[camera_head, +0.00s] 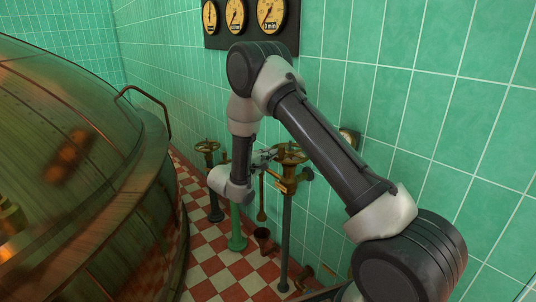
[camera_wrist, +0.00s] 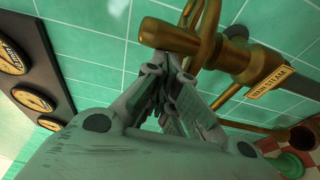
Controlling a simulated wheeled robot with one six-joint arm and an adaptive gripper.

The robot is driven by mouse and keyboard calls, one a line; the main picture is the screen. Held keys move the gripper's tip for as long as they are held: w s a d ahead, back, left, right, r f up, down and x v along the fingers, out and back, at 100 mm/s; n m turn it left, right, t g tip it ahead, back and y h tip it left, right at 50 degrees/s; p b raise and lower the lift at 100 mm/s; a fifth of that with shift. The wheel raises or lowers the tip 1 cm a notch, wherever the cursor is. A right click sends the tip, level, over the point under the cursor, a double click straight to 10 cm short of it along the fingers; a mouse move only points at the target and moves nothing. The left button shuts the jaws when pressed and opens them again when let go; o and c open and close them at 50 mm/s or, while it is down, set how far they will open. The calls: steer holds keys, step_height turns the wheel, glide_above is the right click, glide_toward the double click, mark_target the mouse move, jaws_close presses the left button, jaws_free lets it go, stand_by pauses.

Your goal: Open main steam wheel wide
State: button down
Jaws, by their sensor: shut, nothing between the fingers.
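The main steam wheel (camera_head: 290,151) is a brass handwheel on a dark upright pipe beside the green tiled wall. In the wrist view its brass rim and a thick rounded brass part (camera_wrist: 170,37) fill the top middle. A tag reading "MAIN STEAM" (camera_wrist: 270,82) sits on the valve body to the right. My gripper (camera_head: 266,155) is at the left side of the wheel in the head view. In the wrist view its fingers (camera_wrist: 172,62) are shut and empty, with the tips close to the brass. I cannot tell if they touch it.
A second handwheel (camera_head: 207,146) stands farther back on a dark post. A green pipe (camera_head: 236,230) and a small funnel (camera_head: 262,236) stand between. The large copper kettle (camera_head: 80,170) fills the left. Gauges (camera_head: 236,16) hang above. Checkered floor (camera_head: 215,262) is open near the kettle.

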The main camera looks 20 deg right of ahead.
mark_target(282, 157)
steer(key=shift+s+d+n+t+y, duration=0.15)
steer(key=shift+s+n+t+y, duration=0.15)
steer(key=shift+t, duration=0.1)
steer(key=shift+n+t+y, duration=0.7)
steer(key=shift+t, duration=0.2)
steer(key=shift+s+d, duration=0.8)
steer(key=shift+s, duration=0.2)
steer(key=shift+s+d, duration=0.75)
steer(key=shift+s, duration=0.25)
